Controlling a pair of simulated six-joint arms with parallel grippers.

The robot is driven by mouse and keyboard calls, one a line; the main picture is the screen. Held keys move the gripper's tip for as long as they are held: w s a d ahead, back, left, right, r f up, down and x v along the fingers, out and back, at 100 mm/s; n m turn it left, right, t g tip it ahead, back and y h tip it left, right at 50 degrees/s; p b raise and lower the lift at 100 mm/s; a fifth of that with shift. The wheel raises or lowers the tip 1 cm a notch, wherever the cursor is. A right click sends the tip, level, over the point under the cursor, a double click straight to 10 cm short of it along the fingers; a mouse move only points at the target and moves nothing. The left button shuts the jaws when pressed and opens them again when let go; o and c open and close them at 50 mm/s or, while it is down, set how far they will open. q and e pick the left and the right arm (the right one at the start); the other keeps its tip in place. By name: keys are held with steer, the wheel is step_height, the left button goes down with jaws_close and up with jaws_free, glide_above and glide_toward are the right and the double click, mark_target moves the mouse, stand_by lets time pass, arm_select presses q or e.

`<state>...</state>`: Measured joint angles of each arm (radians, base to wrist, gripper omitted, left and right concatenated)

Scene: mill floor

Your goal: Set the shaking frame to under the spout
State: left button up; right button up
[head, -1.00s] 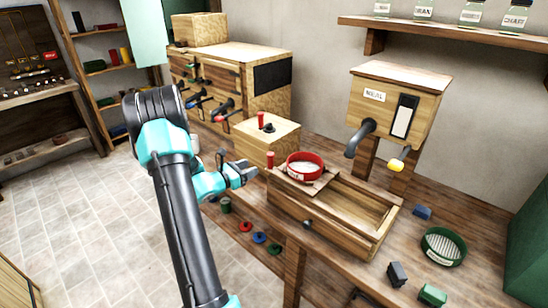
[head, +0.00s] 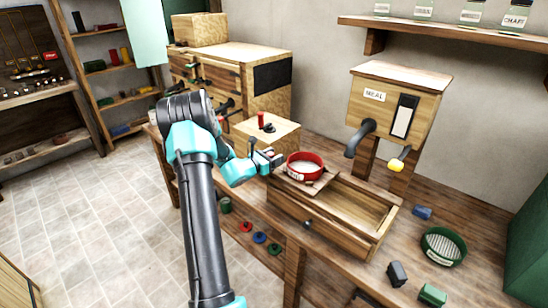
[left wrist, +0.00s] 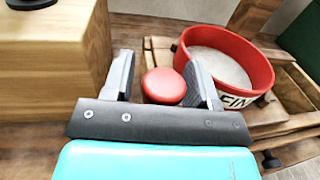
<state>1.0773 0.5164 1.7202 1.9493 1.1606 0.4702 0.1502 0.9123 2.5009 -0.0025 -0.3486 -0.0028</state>
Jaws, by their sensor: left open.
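The shaking frame (head: 318,185) is a wooden slide on the left end of a long open wooden trough (head: 288,207). It carries a red round sieve (head: 305,165) with pale mesh and a label partly reading "FIN" in the left wrist view (left wrist: 262,75). A red knob (left wrist: 164,86) stands beside the sieve. My left gripper (left wrist: 162,78) is open, with one finger on each side of the knob; I cannot tell whether they touch it. In the head view the gripper (head: 268,160) hides most of the knob. The dark bent spout (head: 360,138) juts from the "MEAL" box, right of the sieve.
The MEAL box (head: 398,100) stands on wooden legs behind the trough. A green sieve (head: 443,246) and several small blocks lie at the right of the bench. The trough's right part is empty.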

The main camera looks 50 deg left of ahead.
mark_target(308, 174)
arm_select(q)
steer(key=shift+c, duration=0.3)
jaws_close()
steer(key=w+d, duration=0.1)
steer(key=d, duration=0.4)
steer(key=w+d, duration=0.1)
steer(key=d, duration=0.4)
steer(key=w+d, duration=0.1)
steer(key=d, duration=0.5)
steer(key=shift+w, duration=0.2)
steer(key=shift+o, duration=0.3)
jaws_free()
steer(key=shift+w+d, duration=0.1)
steer(key=shift+d, duration=0.05)
